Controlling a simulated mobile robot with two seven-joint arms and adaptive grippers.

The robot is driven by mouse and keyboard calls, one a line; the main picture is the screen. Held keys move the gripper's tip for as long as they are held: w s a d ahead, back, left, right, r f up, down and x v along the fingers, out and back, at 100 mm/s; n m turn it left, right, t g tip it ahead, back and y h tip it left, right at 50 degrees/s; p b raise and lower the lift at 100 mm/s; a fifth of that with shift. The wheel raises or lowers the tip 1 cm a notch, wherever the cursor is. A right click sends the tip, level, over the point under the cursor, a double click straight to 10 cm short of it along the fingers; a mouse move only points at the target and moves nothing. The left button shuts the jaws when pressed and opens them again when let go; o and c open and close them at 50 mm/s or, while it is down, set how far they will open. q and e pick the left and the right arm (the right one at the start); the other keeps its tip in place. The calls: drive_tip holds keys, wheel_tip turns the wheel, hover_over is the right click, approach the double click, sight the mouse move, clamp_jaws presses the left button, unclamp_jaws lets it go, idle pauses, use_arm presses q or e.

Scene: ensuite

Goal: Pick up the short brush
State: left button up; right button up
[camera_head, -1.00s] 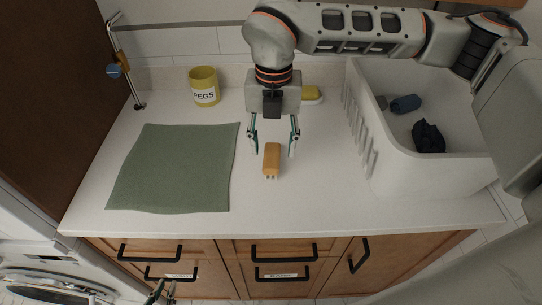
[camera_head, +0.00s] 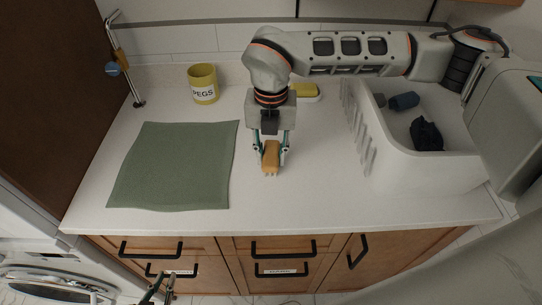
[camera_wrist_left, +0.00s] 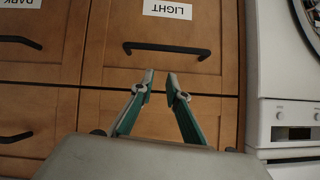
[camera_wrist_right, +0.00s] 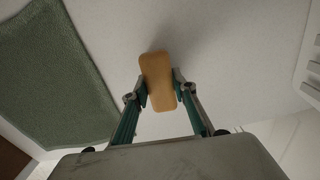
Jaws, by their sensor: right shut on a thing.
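The short brush (camera_head: 271,154) has a tan-orange block body with pale bristles at its near end. It is on or just above the white counter, right of the green mat. My right gripper (camera_head: 270,161) is shut on it, one finger on each side. In the right wrist view the brush (camera_wrist_right: 158,80) sits between the fingertips (camera_wrist_right: 160,92). My left gripper (camera_head: 164,284) is low in front of the drawers. In the left wrist view its fingertips (camera_wrist_left: 148,82) are close together with a narrow gap, and nothing is between them.
A green mat (camera_head: 175,165) lies on the counter (camera_head: 300,208). A yellow pegs pot (camera_head: 203,84) and a yellow item (camera_head: 305,91) stand at the back. A white basket (camera_head: 405,178) with dark cloths (camera_head: 427,134) is at the right. Drawers (camera_head: 283,262) are below the counter.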

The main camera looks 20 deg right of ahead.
sight(271, 153)
drive_tip(key=shift+r, duration=0.1)
wheel_tip(271, 153, up, 20)
drive_tip(key=shift+b, duration=0.4)
drive_tip(key=o, duration=0.5)
drive_tip(key=shift+c, duration=0.2)
drive_tip(key=c, duration=0.3)
drive_tip(key=shift+c, duration=0.2)
